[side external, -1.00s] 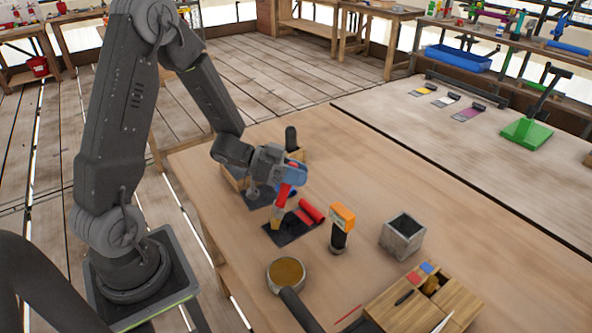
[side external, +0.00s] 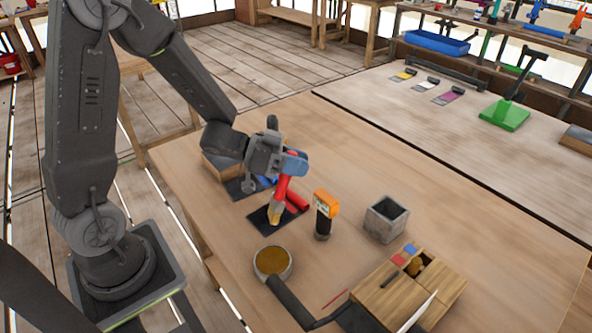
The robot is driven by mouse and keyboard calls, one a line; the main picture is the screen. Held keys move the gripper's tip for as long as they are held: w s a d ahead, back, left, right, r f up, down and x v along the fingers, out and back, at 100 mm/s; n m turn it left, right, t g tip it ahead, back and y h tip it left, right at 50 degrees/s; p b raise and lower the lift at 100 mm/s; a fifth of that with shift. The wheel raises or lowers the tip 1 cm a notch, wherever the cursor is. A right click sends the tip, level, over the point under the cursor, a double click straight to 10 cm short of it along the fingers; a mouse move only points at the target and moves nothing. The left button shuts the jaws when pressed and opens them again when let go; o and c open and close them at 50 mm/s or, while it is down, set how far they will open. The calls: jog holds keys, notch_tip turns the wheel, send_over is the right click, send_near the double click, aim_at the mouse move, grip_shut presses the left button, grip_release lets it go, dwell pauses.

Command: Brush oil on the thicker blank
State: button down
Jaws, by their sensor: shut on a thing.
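My gripper (side external: 291,164) is shut on a brush (side external: 282,192) with a red handle and pale yellowish bristles. The brush leans, bristles down, over a black mat (side external: 259,219). I cannot tell whether the bristles touch anything. A red cylindrical blank (side external: 297,201) lies at the mat's right side, just beside the brush. Another red piece beside it is partly hidden by the brush. A blue cylinder (side external: 265,182) lies behind, partly hidden by the gripper. I cannot tell which blank is thicker. A round pan of brown oil (side external: 272,261) stands in front of the mat.
An orange-topped black device (side external: 325,212) stands upright right of the mat. Beyond it is an open grey box (side external: 386,220). A wooden compartment box (side external: 442,284) stands at the front right, with the pan's dark handle (side external: 290,300) to its left. The table's right rear is clear.

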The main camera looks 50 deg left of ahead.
aim_at(295, 154)
jog(key=shift+r, duration=2.25)
jog(key=shift+s+f, duration=0.3)
jog(key=shift+f, duration=0.25)
